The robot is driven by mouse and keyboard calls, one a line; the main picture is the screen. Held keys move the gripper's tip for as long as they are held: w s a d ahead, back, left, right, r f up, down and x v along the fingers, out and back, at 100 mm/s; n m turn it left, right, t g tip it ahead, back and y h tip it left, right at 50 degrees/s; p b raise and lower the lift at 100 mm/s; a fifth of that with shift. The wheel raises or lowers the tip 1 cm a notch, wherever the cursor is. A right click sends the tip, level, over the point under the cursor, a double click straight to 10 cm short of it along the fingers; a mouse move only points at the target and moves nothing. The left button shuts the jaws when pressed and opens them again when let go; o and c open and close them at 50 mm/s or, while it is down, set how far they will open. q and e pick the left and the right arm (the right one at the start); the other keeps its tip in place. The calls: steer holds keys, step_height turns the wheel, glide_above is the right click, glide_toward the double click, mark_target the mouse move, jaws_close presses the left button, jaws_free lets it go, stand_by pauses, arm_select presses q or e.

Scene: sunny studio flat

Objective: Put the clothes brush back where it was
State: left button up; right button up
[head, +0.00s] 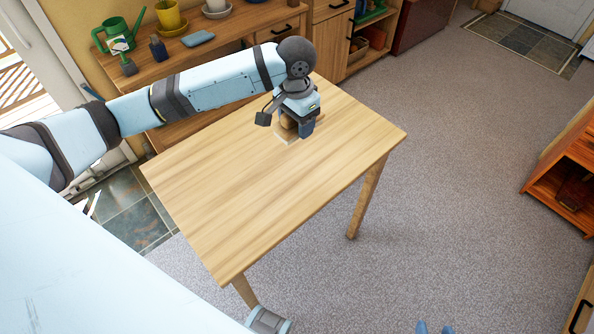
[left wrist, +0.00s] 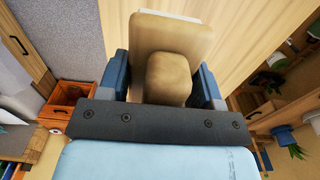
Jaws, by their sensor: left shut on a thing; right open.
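The clothes brush (head: 289,123) is tan, with a pale lower edge, and is at the far part of the wooden table (head: 250,185). In the left wrist view the brush (left wrist: 170,35) shows a broad tan back with a rounded block handle and a thin white edge. My left gripper (head: 298,127) points down and is shut on the handle, with a blue finger on each side. The brush is at or just above the tabletop; I cannot tell if it touches. My right gripper (head: 435,328) shows only its blue fingertips at the bottom edge, apart and empty.
The rest of the tabletop is bare. Behind it a wooden sideboard (head: 165,65) holds a green watering can (head: 118,35), a yellow pot (head: 168,15) and a blue-grey folded item (head: 198,38). An orange-brown cabinet (head: 570,165) stands right. Carpet between is clear.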

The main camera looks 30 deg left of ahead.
mark_target(296, 174)
arm_select(q)
step_height(296, 174, down, 17)
steer(key=shift+r+b, duration=0.2)
steer(key=shift+b, duration=0.3)
steer(key=shift+f, duration=0.3)
steer(key=o, duration=1)
steer(key=shift+f, duration=0.1)
steer(key=shift+c, duration=0.2)
step_height(296, 174, up, 12)
steer(key=shift+r+p, duration=0.2)
steer(key=shift+p, duration=0.2)
